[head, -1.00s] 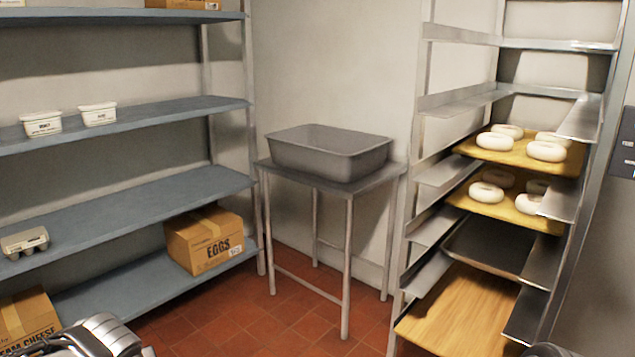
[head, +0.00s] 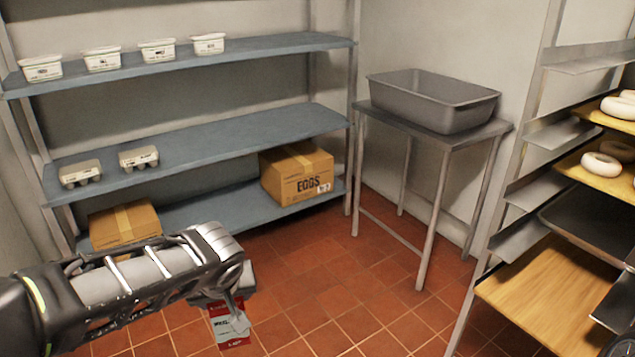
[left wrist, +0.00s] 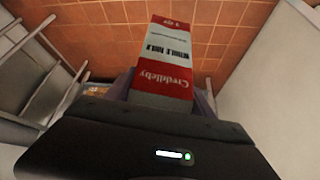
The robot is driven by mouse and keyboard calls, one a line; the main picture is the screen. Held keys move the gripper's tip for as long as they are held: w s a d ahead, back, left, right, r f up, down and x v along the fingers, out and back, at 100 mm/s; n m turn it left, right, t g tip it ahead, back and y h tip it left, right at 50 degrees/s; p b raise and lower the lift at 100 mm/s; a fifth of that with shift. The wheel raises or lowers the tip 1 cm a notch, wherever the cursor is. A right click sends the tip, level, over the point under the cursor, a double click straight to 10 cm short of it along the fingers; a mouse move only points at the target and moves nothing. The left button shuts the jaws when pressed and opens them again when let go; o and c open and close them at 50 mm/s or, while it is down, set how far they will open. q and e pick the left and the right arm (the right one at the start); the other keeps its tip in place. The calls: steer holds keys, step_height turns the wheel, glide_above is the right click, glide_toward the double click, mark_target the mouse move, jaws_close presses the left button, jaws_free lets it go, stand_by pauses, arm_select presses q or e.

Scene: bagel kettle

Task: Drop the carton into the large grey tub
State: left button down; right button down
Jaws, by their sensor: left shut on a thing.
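The large grey tub (head: 433,101) stands upright on a small metal table in the back corner. My left gripper (head: 226,304) comes in from the left and is shut on the red and white milk carton (head: 231,328). The carton hangs below the gripper above the tiled floor, to the left of and lower than the tub.
The metal table (head: 420,130) has open floor (head: 330,260) before it. A blue-grey shelf unit (head: 240,143) with tubs, egg cartons and an eggs box (head: 297,172) stands at the left. A rack with bagel boards (head: 550,285) stands at the right.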

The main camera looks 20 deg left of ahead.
arm_select(q)
steer(key=w+d+r+m+t+h+p, duration=0.1)
steer(key=w+d+r+m+h+p, duration=0.2)
steer(key=w+d+r+m+p, duration=0.4)
steer(key=w+d+r+p, duration=0.3)
steer(key=d+r+p, duration=0.2)
steer(key=p, duration=0.4)
steer(key=shift+w+d+r+h+p, duration=0.15)
steer(key=shift+d+r+h+p, duration=0.05)
steer(key=shift+r+h+p, duration=0.2)
